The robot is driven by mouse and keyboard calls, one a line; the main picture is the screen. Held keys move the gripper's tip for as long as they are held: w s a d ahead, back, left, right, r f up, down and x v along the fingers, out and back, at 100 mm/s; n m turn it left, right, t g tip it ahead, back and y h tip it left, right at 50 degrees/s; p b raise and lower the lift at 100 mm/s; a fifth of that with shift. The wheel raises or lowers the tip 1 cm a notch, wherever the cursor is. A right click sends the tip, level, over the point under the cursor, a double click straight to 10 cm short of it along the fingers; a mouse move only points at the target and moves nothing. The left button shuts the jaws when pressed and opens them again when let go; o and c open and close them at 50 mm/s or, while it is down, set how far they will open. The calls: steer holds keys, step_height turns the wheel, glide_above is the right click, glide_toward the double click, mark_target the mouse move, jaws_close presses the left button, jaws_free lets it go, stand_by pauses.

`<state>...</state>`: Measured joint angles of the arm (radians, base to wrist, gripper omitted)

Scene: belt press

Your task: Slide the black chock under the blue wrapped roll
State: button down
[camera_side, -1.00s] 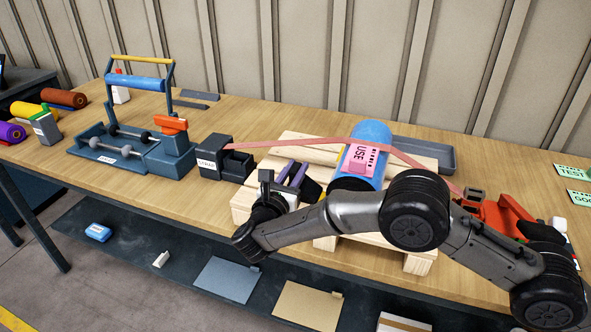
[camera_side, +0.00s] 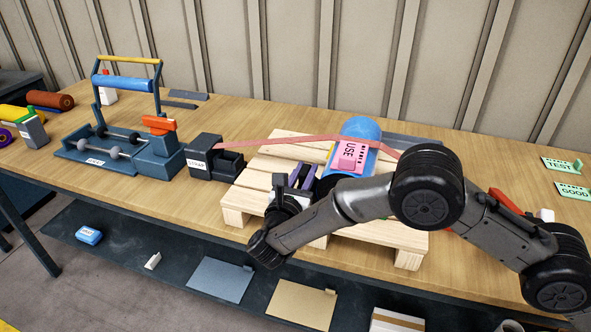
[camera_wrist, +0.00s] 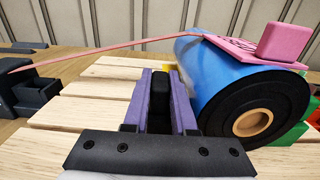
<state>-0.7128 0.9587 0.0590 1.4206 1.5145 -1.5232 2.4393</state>
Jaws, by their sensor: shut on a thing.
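The blue wrapped roll (camera_side: 361,130) lies on the wooden pallet, and its black end with a tan core faces the wrist camera (camera_wrist: 252,118). A pink USE card (camera_side: 349,157) sits on top of it. My gripper (camera_side: 302,175) is beside the roll's left side, low over the pallet. In the wrist view my gripper (camera_wrist: 160,88) has its purple fingers shut on the black chock (camera_wrist: 160,92). The chock is left of the roll, close to its lower side. The fingers hide part of the chock, and I cannot tell whether it touches the roll.
A pink strap (camera_side: 290,140) runs from the black strap box (camera_side: 206,157) across to the roll. The pallet (camera_side: 262,182) has bare slats left of my gripper. A green piece (camera_wrist: 299,132) and a yellow piece (camera_wrist: 170,66) show near the roll. A grey press (camera_side: 120,145) stands left.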

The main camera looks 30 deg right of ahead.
steer(key=shift+s+d, duration=0.25)
steer(key=shift+d, duration=0.05)
steer(key=c, duration=0.6)
jaws_free()
steer(key=shift+f, duration=0.1)
steer(key=shift+c, duration=0.2)
steer(key=shift+s, duration=0.1)
steer(key=v, duration=1.3)
steer(key=shift+s+a, duration=0.2)
steer(key=shift+a, duration=0.15)
